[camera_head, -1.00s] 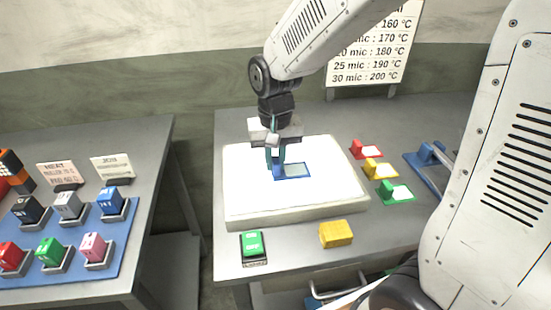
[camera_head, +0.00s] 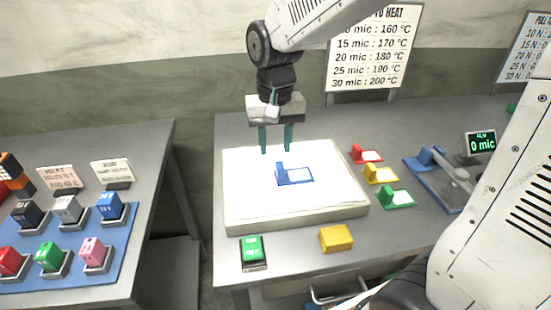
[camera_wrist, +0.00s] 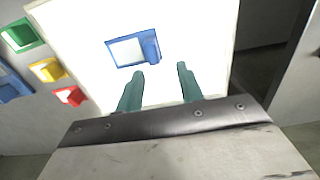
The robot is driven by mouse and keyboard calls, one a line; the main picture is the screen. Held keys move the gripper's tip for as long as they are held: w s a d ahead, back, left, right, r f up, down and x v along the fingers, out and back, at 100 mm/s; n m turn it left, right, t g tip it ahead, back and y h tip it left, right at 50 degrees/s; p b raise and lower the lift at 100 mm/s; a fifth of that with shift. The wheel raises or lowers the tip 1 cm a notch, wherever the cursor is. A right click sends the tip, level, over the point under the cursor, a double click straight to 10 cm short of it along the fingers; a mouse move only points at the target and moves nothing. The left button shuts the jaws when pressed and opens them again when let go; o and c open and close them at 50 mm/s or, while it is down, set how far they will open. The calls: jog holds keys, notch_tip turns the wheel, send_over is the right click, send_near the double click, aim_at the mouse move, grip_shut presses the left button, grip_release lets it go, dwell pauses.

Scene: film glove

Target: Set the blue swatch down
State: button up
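The blue swatch (camera_head: 296,175) lies flat on the white lit pad (camera_head: 245,198), near its middle, with its small raised blue tab at the left. It also shows in the wrist view (camera_wrist: 133,50), flat on the pad beyond the fingertips. My gripper (camera_head: 276,151) is above the pad, over its back part, up and back from the swatch. Its two teal fingers are spread apart with nothing between them, as the wrist view (camera_wrist: 160,72) also shows. The fingers do not touch the swatch.
Red (camera_head: 367,155), yellow (camera_head: 380,174) and green (camera_head: 396,197) swatches lie right of the pad. A blue device (camera_head: 436,176) and a display reading 0 mic (camera_head: 480,144) are farther right. A green block (camera_head: 253,252) and a yellow block (camera_head: 336,238) are in front.

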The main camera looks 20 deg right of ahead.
notch_tip(320, 180, up, 6)
jog(key=s+d+n, duration=0.1)
jog(key=s+d, duration=0.2)
jog(key=s, duration=0.7)
jog(key=s+d+f+n+t, duration=0.1)
jog(key=s+d, duration=0.3)
jog(key=s, duration=0.6)
jog(key=shift+s, duration=0.35)
